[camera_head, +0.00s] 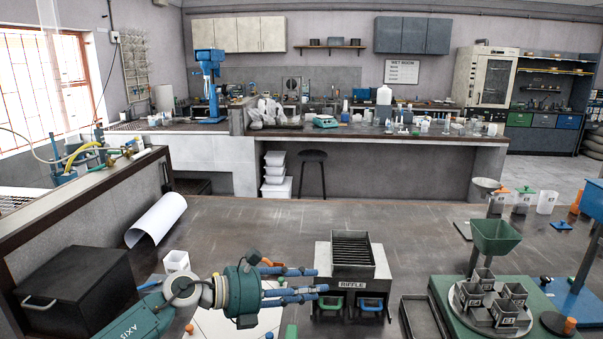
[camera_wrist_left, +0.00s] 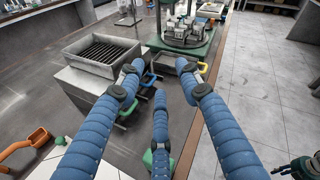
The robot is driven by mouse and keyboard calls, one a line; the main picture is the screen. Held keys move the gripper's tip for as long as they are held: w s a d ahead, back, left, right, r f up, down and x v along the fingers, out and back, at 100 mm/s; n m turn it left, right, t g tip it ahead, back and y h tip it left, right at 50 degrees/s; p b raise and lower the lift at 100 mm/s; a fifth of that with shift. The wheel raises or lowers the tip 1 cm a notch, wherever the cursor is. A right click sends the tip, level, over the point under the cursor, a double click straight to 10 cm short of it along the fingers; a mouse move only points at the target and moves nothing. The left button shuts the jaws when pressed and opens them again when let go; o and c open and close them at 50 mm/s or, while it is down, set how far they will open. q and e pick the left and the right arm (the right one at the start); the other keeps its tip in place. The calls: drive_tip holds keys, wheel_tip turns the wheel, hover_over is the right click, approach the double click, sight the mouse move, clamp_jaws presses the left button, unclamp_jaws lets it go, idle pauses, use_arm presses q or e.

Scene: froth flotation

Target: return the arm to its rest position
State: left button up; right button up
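My left arm comes in from the lower left in the head view. Its teal gripper (camera_head: 318,281) has blue ribbed fingers pointing right, just left of the riffle box, above the bench. In the left wrist view the gripper (camera_wrist_left: 158,75) has its fingers spread apart with nothing between them; it is open and empty. The box labelled RIFFLE (camera_head: 351,284) has a slotted top and green and blue handles below. Whether the fingertips touch anything is unclear, but they look apart from the box.
A green round-cornered base (camera_head: 443,291) with several metal cups stands right of the riffle box, under a green funnel (camera_head: 495,236). An empty tray (camera_head: 424,318) lies between. A black box (camera_head: 78,285) and rolled paper (camera_head: 156,219) are at left.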

use_arm(q)
wheel_tip(320, 180, up, 6)
drive_tip(key=a+n+t+y, duration=0.1)
drive_tip(key=a+n+t, duration=0.1)
drive_tip(key=n+t, duration=1.15)
drive_tip(key=s+a+f+n+g+y, duration=0.1)
drive_tip(key=s+a+f+n+y, duration=0.1)
drive_tip(key=a+f+n+y, duration=0.6)
drive_tip(key=s+a+f+n+g+y, duration=0.25)
drive_tip(key=a+f+n, duration=0.2)
drive_tip(key=n, duration=0.55)
drive_tip(key=s+a+f+n+g+y, duration=0.3)
drive_tip(key=s+a+f+n+g, duration=0.3)
drive_tip(key=s+f, duration=0.6)
drive_tip(key=s+a+f+n+g, duration=0.1)
drive_tip(key=s+f+n+g, duration=0.15)
drive_tip(key=s, duration=0.85)
drive_tip(key=s+a+f+n+g, duration=0.15)
drive_tip(key=s+f+g, duration=0.25)
drive_tip(key=s, duration=0.6)
wheel_tip(320, 180, down, 28)
drive_tip(key=s+g+b, duration=0.1)
drive_tip(key=s, duration=0.2)
drive_tip(key=s+a+f+g+b, duration=0.1)
drive_tip(key=s+a+f, duration=0.1)
drive_tip(key=s+f, duration=1.4)
drive_tip(key=shift+s+f, duration=0.25)
drive_tip(key=shift+f, duration=0.1)
